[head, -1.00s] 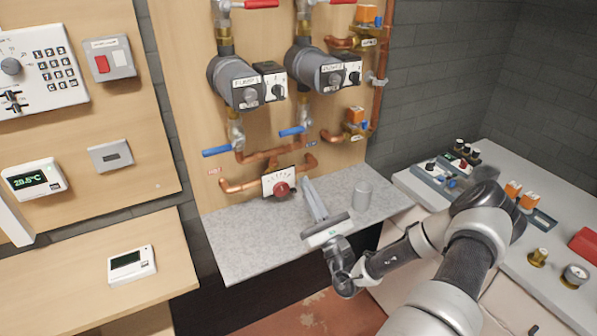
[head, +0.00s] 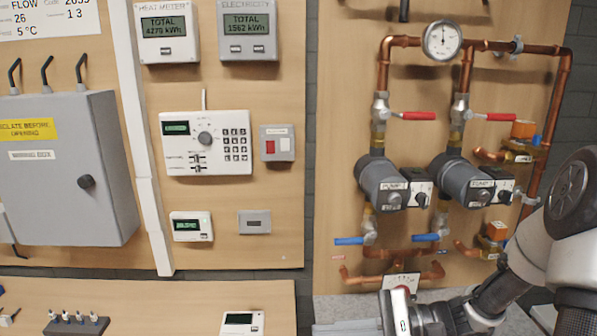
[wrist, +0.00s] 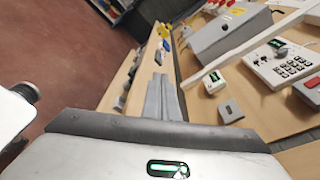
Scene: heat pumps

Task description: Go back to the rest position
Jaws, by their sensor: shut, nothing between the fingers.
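My gripper shows in the wrist view (wrist: 162,82), its two grey fingers together with nothing between them. In the head view my gripper (head: 335,328) is at the bottom edge, in front of the pipe board. Its pale hand is partly cut off by the frame, and my arm comes in from the right. The fingers look clear of the wall devices. The white scale plate (head: 402,280) of the mixing valve is just above the hand, which partly covers the valve.
Two pumps (head: 384,184) (head: 466,182) with blue-handled valves (head: 349,240) stand out from the board. A grey box (head: 65,170), a keypad controller (head: 205,143) and two meters (head: 167,32) are on the left board. A wooden bench (head: 150,305) runs below it.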

